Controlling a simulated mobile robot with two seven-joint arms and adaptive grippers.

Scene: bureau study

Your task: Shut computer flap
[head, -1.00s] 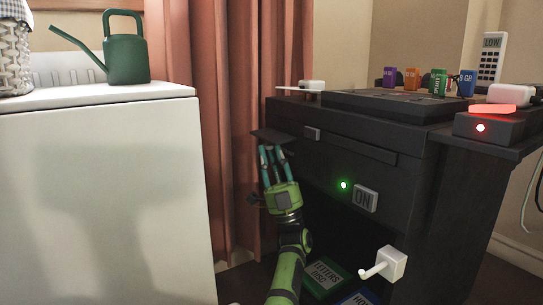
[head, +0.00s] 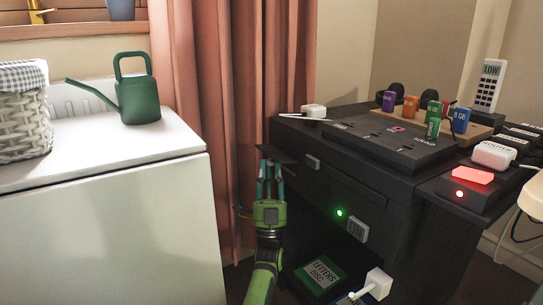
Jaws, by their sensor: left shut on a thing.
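The computer is a black cabinet-like body (head: 315,190) at the right of centre, with a green light (head: 338,212) and a grey ON switch (head: 357,230) on its front. A thin dark flap (head: 276,152) sticks out at the left end of its front, below the top edge. My left gripper (head: 271,172) is upright at this flap, its teal fingers shut on it. The fingers partly hide the flap, so its exact angle is hard to tell. My right gripper is not in view.
A white cabinet (head: 105,235) with a green watering can (head: 138,97) and basket (head: 22,115) stands left. Coloured cartridges (head: 432,112) and a red-lit box (head: 470,180) are at the right. A white lever (head: 372,287) and a LETTERS DISC case (head: 320,274) are low down.

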